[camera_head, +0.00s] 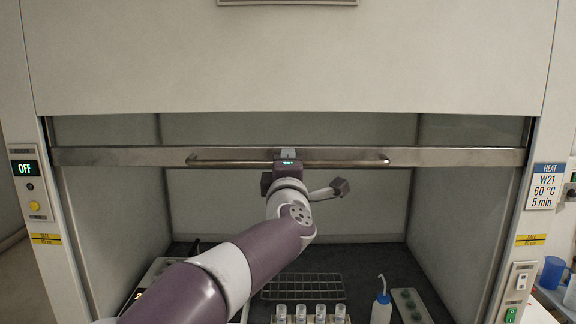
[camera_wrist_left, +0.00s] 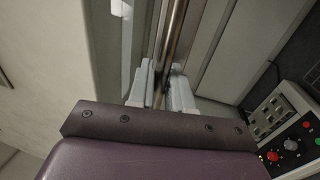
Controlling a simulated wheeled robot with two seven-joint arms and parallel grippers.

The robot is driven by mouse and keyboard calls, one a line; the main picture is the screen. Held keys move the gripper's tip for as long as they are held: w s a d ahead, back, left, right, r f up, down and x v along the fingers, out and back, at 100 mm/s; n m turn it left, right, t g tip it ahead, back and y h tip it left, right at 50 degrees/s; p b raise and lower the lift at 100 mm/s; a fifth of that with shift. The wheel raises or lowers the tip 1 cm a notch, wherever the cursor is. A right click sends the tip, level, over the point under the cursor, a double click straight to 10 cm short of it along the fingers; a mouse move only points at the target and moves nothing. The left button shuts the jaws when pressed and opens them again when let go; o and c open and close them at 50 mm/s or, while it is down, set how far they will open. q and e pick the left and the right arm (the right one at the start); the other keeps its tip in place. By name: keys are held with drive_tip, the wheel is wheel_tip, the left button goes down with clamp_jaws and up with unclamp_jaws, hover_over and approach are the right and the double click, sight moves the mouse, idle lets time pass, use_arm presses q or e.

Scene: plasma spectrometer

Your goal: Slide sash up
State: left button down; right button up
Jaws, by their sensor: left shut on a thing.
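The sash's metal bottom frame (camera_head: 450,157) runs straight across the fume hood opening, high up under the white hood front. A long bar handle (camera_head: 345,163) is fixed along it. My left gripper (camera_head: 288,156) is at the middle of the handle, its arm reaching up from the lower left. In the left wrist view, the pale fingers of my left gripper (camera_wrist_left: 164,95) are shut on the handle bar (camera_wrist_left: 178,40), one on each side. The part of the bar between the fingertips is partly hidden. My right gripper is not in view.
Below the sash, a wire rack (camera_head: 303,287), several capped vials (camera_head: 320,314) and a wash bottle (camera_head: 381,303) stand on the dark hood floor. An OFF display (camera_head: 25,168) is on the left post. A heat label (camera_head: 544,186) and switches (camera_head: 521,281) are on the right post.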

use_arm(q)
drive_tip(key=c, duration=1.2)
unclamp_jaws()
drive_tip(key=s+b, duration=0.1)
drive_tip(key=s, duration=0.3)
drive_tip(key=s+f+b, duration=0.1)
drive_tip(key=s+b, duration=0.1)
drive_tip(key=s, duration=0.2)
drive_tip(key=s+f+b, duration=0.1)
drive_tip(key=s+b, duration=0.1)
drive_tip(key=s, duration=0.2)
drive_tip(key=shift+s+f, duration=0.25)
